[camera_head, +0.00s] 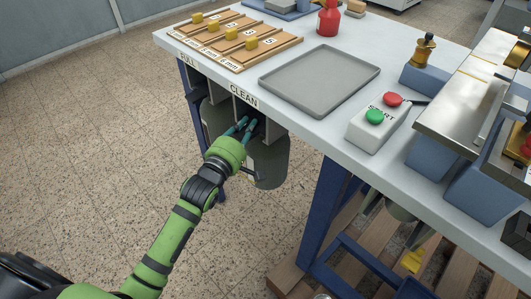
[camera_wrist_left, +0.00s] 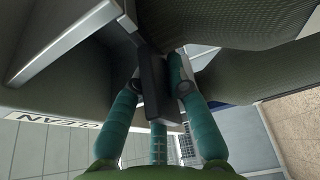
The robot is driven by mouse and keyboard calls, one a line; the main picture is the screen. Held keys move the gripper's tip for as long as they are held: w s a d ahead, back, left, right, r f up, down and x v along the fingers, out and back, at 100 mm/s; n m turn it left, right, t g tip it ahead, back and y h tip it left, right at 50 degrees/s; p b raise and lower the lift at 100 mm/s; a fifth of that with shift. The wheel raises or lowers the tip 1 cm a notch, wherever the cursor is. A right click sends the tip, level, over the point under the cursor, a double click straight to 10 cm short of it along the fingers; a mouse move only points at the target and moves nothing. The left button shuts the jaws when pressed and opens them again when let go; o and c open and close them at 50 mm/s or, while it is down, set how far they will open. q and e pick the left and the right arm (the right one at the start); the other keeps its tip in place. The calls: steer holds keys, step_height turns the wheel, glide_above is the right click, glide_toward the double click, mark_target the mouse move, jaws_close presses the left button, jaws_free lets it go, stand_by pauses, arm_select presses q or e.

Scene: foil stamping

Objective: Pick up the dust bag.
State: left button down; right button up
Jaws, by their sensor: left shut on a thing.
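A grey-green dust bag (camera_head: 270,165) hangs under the table's front edge below the CLEAN label (camera_head: 243,96). My left gripper (camera_head: 247,127) reaches in from the left at its upper part, its teal fingers partly in shadow. In the left wrist view, the fingers (camera_wrist_left: 155,90) are shut on a dark flat tab, which seems to belong to the dust bag. Woven bag cloth (camera_wrist_left: 235,75) fills the upper right of that view. Another bag (camera_head: 216,117) hangs to the left, partly hidden, near the FULL label (camera_head: 187,61). My right gripper is not in view.
The white table (camera_head: 310,125) bears a grey tray (camera_head: 320,77), wooden racks (camera_head: 235,40), a START button box (camera_head: 378,120) and a metal machine (camera_head: 470,115). Blue table legs (camera_head: 326,205) and a wooden pallet (camera_head: 455,275) stand at right. The floor at left is clear.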

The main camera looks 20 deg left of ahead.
arm_select(q)
steer(key=shift+r, duration=0.55)
steer(key=shift+s+a+r, duration=0.15)
steer(key=s+a, duration=0.4)
steer(key=s, duration=0.4)
steer(key=s+a, duration=0.4)
steer(key=s, duration=0.3)
steer(key=shift+s, duration=0.35)
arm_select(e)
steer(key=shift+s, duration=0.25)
arm_select(q)
steer(key=shift+r+p, duration=0.2)
steer(key=shift+p, duration=0.5)
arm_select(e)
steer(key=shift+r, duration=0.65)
